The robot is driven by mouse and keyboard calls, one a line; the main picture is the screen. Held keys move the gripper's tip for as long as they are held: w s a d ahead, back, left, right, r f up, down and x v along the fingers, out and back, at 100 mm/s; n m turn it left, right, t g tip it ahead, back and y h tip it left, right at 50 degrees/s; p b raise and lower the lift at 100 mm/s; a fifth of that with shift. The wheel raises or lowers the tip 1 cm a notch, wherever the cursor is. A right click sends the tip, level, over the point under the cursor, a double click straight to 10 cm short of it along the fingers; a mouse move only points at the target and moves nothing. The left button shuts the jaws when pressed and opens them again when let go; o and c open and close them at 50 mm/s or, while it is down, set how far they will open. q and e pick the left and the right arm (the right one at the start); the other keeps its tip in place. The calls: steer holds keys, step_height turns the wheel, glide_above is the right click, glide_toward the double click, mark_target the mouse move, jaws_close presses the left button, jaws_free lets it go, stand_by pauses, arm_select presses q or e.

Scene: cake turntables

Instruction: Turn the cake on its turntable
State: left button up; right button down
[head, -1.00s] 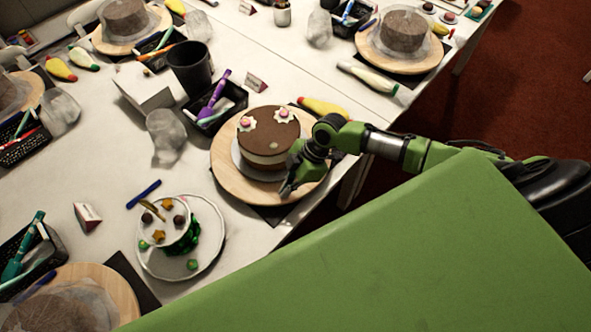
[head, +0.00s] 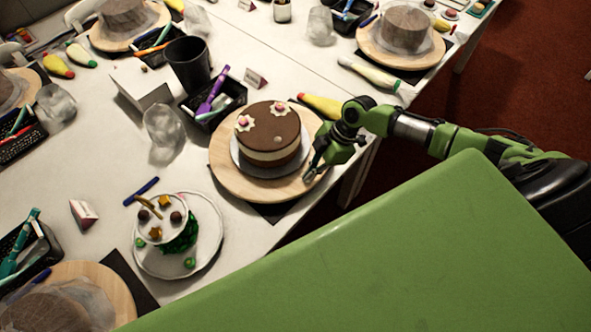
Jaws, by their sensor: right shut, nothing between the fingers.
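The cake (head: 268,131) has a brown top, a pale middle layer and pink-and-white decorations. It sits on a white plate (head: 240,160) on a round wooden turntable (head: 235,183) in the middle of the head view. My right gripper (head: 310,172) is shut and empty, at the right edge of the turntable. Its fingertips are close to the board; I cannot tell whether they touch it. The gripper is apart from the cake. My left gripper is not in view.
A decorated cake (head: 172,225) on a white plate stands front left. A black tray (head: 222,112) with a purple tool, a black cup (head: 188,63) and a clear glass (head: 163,125) stand behind the turntable. A yellow piping bag (head: 322,106) lies near my right gripper.

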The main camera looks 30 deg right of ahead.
steer(key=shift+d, duration=0.3)
steer(key=shift+r, duration=0.15)
step_height(320, 180, up, 3)
steer(key=shift+f+p, duration=0.1)
steer(key=shift+p, duration=1.15)
steer(key=shift+f, duration=0.1)
steer(key=a+p, duration=0.1)
steer(key=a, duration=0.1)
steer(key=s+a+p, duration=0.1)
steer(key=a, duration=0.1)
steer(key=s+a+p, duration=0.1)
steer(key=a, duration=0.1)
steer(key=shift+a, duration=0.1)
steer(key=shift+s+a, duration=0.15)
steer(key=shift+a, duration=0.1)
steer(key=w+a, duration=0.1)
steer(key=a, duration=0.1)
steer(key=w+a, duration=0.1)
steer(key=a, duration=0.1)
steer(key=w+a, duration=0.1)
steer(key=a, duration=0.1)
steer(key=shift+w+a+b, duration=0.1)
steer(key=shift+a+b, duration=0.05)
steer(key=shift+b, duration=0.25)
